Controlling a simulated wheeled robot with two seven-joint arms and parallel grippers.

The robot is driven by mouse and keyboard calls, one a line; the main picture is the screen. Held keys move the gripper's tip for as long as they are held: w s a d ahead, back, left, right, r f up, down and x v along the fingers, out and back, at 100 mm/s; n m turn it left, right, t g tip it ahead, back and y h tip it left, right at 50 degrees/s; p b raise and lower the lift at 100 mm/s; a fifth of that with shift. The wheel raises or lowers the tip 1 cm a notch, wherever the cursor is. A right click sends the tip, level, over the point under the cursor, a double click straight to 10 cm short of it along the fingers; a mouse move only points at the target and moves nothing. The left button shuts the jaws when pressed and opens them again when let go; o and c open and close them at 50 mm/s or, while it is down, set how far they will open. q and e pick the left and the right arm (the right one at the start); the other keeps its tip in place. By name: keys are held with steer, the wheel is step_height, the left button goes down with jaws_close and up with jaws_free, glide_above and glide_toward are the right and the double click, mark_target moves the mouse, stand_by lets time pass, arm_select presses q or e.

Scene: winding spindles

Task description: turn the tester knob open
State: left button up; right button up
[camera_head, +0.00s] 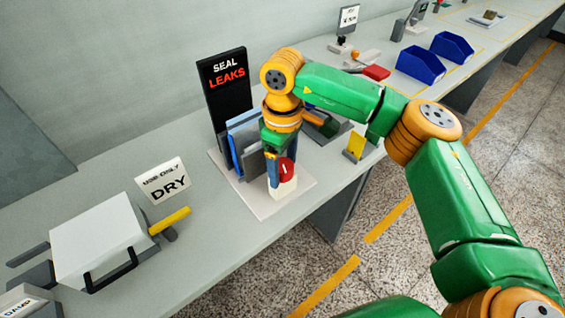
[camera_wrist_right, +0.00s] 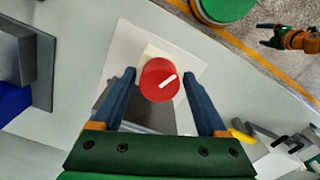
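The tester knob (camera_head: 286,170) is a red round knob on a small white block, on the light base plate (camera_head: 262,207) of the seal tester. In the right wrist view the red knob (camera_wrist_right: 160,80) shows from above with a white pointer line slanting up to the right. My right gripper (camera_head: 279,182) points down at the knob. In the right wrist view its two blue fingers (camera_wrist_right: 160,82) are open, one on each side of the knob, with gaps visible between fingers and knob. My left gripper is not in the head view; a green and orange arm part shows at the right wrist view's top right.
A black "SEAL LEAKS" sign (camera_head: 226,88) and blue-grey upright plates (camera_head: 243,145) stand just behind the knob. A white box with a black handle (camera_head: 98,240) and a "DRY" card (camera_head: 163,181) are at left. Blue bins (camera_head: 421,64) stand farther along the bench.

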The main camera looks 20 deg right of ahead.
mark_target(283, 165)
steer(key=shift+o, duration=0.3)
steer(key=shift+r, duration=0.15)
steer(key=shift+r, duration=0.35)
step_height(283, 165, up, 7)
steer(key=p, duration=0.5)
steer(key=shift+f, duration=0.4)
